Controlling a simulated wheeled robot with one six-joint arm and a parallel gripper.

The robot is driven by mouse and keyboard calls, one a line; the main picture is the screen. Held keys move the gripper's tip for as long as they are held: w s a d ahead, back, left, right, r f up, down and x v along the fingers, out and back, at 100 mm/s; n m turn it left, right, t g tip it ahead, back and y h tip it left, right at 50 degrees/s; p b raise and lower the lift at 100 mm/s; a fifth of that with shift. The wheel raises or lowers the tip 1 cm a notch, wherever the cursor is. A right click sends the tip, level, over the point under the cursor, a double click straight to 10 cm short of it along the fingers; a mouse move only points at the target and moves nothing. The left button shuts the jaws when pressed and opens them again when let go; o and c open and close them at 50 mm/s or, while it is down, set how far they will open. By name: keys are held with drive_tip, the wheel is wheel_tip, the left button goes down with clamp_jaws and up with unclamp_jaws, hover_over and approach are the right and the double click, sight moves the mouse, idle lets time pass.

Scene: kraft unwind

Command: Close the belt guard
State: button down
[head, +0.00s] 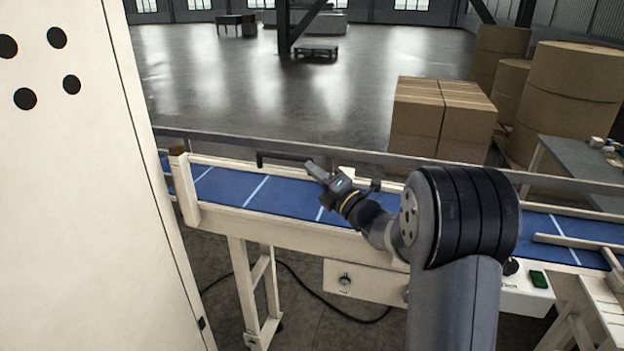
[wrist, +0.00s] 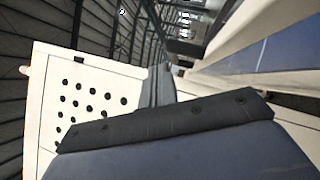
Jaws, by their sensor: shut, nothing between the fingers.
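The conveyor's blue belt (head: 235,187) runs across the head view in a cream frame. A long grey rail (head: 400,158) runs along its far side, with a dark handle-like bar (head: 285,160) near its left part. I cannot tell for certain which part is the belt guard or how far open it stands. My gripper (head: 315,170) is shut and empty above the belt, close to the right end of the dark bar; I cannot tell whether they touch.
A tall cream cabinet (head: 75,190) with dark holes stands at the left; it also shows in the wrist view (wrist: 60,88). Brown cartons (head: 415,112) and large paper rolls (head: 570,90) stand behind the conveyor at right. A green button (head: 539,279) is on its front. Open floor lies beyond.

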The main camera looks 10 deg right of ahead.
drive_tip(key=shift+w+d+r, duration=0.2)
drive_tip(key=shift+w+d, duration=0.2)
drive_tip(key=shift+w, duration=0.25)
drive_tip(key=shift+r, duration=0.1)
